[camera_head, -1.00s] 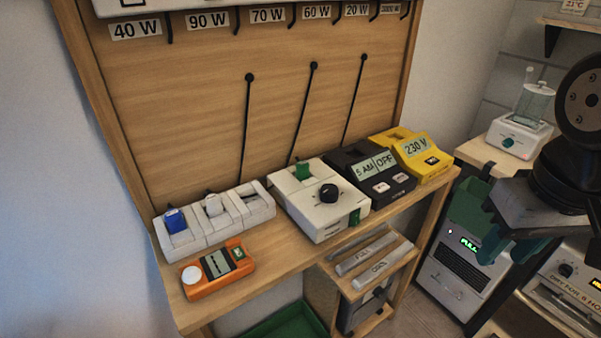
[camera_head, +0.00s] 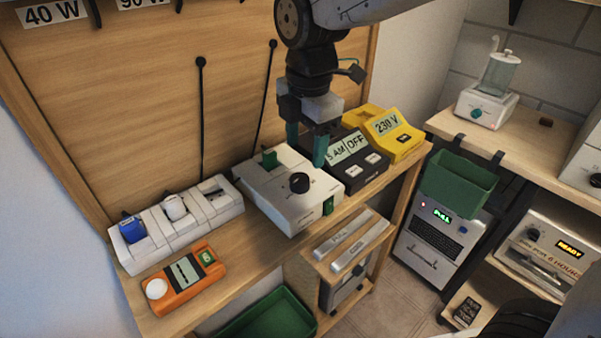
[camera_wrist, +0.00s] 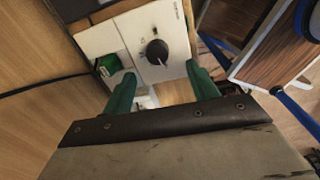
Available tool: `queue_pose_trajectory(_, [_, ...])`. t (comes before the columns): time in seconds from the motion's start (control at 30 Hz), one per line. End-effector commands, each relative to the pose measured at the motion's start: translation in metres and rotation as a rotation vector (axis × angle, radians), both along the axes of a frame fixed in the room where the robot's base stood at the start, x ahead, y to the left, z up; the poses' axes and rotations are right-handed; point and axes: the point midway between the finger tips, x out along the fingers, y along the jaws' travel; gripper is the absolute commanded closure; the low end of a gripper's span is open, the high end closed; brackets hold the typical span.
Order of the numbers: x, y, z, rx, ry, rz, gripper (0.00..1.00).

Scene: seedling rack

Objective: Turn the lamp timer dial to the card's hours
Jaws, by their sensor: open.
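A white box (camera_head: 270,205) on the wooden bench carries a black round dial (camera_head: 299,183) on top. In the wrist view the dial (camera_wrist: 157,50) has a light pointer mark and small printed marks around it, too small to read. My gripper (camera_head: 306,150) is open above the box's back right part, apart from the dial. In the wrist view its green fingers (camera_wrist: 160,82) are spread, with the dial ahead between their lines.
Right of the box are a black unit reading "5 AM/OFF" (camera_head: 350,150) and a yellow unit reading "230 V" (camera_head: 388,128). To its left are a white socket strip (camera_head: 188,226) and an orange meter (camera_head: 185,275). A green bin (camera_head: 458,185) hangs at right.

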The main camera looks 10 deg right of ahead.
Motion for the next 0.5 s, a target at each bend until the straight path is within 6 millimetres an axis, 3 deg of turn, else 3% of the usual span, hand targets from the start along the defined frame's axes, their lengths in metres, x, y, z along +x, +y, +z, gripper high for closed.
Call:
queue_pose_trajectory(0.17, [0.004,0.007,-0.016,-0.004,0.002,0.06,0.41])
queue_pose_trajectory(0.5, [0.006,0.007,-0.067,-0.004,0.002,0.054,0.41])
